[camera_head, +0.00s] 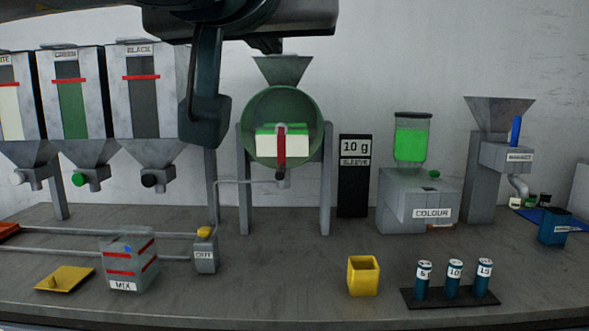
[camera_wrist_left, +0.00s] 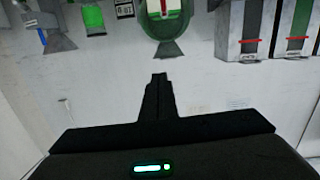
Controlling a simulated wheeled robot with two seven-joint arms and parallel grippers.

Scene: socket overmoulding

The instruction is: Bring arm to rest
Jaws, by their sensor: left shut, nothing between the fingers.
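My left gripper (camera_head: 268,45) is at the top of the head view, raised in front of the wall, near the funnel above the green drum and well above the bench. In the left wrist view its two dark fingers (camera_wrist_left: 158,82) are together and nothing shows between them. The wrist view is upside down relative to the bench. A dark part of my own arm hangs in front of the space between the black hopper and the drum. My right gripper is in neither view.
The green drum (camera_head: 250,105) stands on the bench (camera_head: 300,270), with the hoppers (camera_head: 68,95) to its left and the colour unit (camera_head: 418,200) to its right. The MIX box (camera_head: 130,265), yellow cup (camera_head: 364,278) and a rack of small cylinders (camera_head: 450,300) are near the front.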

